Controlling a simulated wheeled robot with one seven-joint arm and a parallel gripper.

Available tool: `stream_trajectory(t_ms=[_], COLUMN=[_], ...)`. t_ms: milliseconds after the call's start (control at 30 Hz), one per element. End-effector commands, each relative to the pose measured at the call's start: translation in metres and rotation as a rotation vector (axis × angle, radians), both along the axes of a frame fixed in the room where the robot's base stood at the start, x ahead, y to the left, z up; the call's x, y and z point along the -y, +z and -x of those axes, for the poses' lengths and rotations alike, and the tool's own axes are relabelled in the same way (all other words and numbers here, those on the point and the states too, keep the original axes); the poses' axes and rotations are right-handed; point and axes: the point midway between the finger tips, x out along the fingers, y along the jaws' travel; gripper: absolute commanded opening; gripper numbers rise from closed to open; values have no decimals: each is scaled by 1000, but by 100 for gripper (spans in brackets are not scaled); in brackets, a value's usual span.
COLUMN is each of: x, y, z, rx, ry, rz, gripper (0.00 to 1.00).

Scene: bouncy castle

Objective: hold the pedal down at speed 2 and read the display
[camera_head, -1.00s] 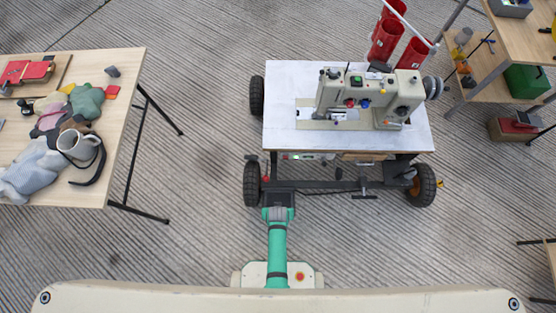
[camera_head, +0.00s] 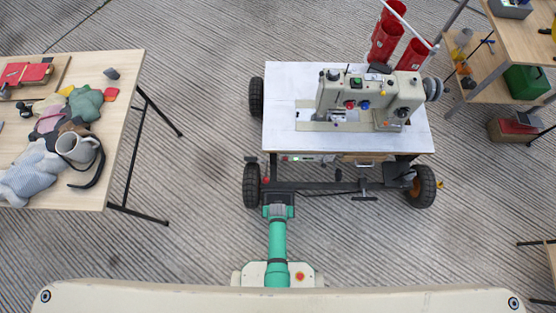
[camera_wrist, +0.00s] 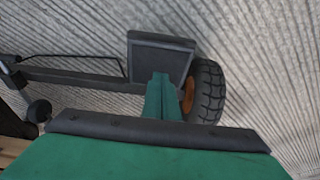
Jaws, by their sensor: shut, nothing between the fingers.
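In the wrist view a dark grey, flat block (camera_wrist: 162,53), which looks like the pedal, sits beside a wheel. My green gripper (camera_wrist: 160,78) is shut and empty, and its tip overlaps the near edge of the block. I cannot tell whether it presses the block or how far down the block is. In the head view my arm's end (camera_head: 278,212) is low, near the left front wheel. The sewing machine (camera_head: 368,98) stands on a white-topped wheeled table (camera_head: 285,85). A small strip with coloured spots (camera_head: 306,158) under its front edge may be the display; nothing on it is legible.
A black wheel with an orange hub (camera_wrist: 207,92) is close to the gripper's right in the wrist view. A dark frame bar (camera_head: 330,185) joins the front wheels. A cluttered table (camera_head: 115,140) stands left, shelves (camera_head: 485,75) right. Open ribbed floor lies between.

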Motion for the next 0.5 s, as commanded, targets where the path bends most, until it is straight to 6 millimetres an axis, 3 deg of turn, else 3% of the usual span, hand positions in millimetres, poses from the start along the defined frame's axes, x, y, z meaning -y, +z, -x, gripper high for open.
stream_trajectory(t_ms=[500], x=[-1], y=[-54], z=[-11], rx=[-2], ry=[2], rz=[0], gripper=[0])
